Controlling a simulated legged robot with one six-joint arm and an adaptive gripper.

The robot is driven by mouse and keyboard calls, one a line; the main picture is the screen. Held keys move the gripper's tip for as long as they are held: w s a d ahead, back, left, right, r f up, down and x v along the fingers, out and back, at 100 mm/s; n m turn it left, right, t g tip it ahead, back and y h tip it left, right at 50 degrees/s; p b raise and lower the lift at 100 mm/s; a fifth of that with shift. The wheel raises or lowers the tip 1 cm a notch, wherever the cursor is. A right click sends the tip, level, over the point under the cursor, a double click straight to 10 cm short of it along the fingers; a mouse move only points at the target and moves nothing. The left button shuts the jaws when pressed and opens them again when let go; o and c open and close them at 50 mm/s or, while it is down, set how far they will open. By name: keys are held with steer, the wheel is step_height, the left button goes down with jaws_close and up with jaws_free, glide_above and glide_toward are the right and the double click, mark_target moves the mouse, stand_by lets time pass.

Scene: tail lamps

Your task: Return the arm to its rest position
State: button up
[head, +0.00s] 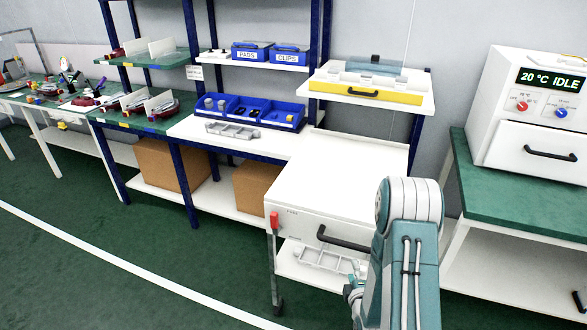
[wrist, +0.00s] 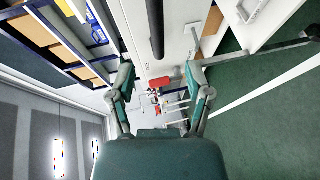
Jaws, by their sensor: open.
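My arm (head: 408,250) rises at the lower right of the head view, in front of the white cabinet. My gripper (wrist: 161,78) shows in the wrist view with its two fingers spread wide and nothing held between them. In the head view only a small teal part near the arm's lower left edge shows, and the fingers cannot be made out there. A red item appears beyond the fingers in the wrist view, apart from them as far as I can tell. The cabinet's black handle (head: 343,238) is close to my arm; a black bar (wrist: 155,28) shows in the wrist view.
A grey rack (head: 325,261) sits below the drawer. Blue bins (head: 250,112) and another grey rack (head: 232,130) stand on the bench. A white oven (head: 530,110) stands at right. Green floor (head: 120,255) is clear at left.

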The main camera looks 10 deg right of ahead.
steer(key=a+r+m+g+y, duration=0.1)
steer(key=a+r+m+g, duration=0.25)
steer(key=r, duration=0.55)
steer(key=a+r+m+g, duration=0.2)
steer(key=a+r+m, duration=0.15)
steer(key=r, duration=0.65)
steer(key=s+a+r+m+g+y, duration=0.1)
steer(key=s+a+r+m, duration=0.3)
steer(key=s, duration=0.7)
steer(key=s+a+r+m+g+y, duration=0.1)
steer(key=s+a+r+m+g, duration=0.2)
steer(key=s+r, duration=0.5)
steer(key=s+a, duration=0.1)
steer(key=s, duration=0.2)
steer(key=shift+s+m, duration=0.2)
steer(key=shift+m, duration=0.2)
steer(key=shift+r+g, duration=0.1)
steer(key=shift+g, duration=0.15)
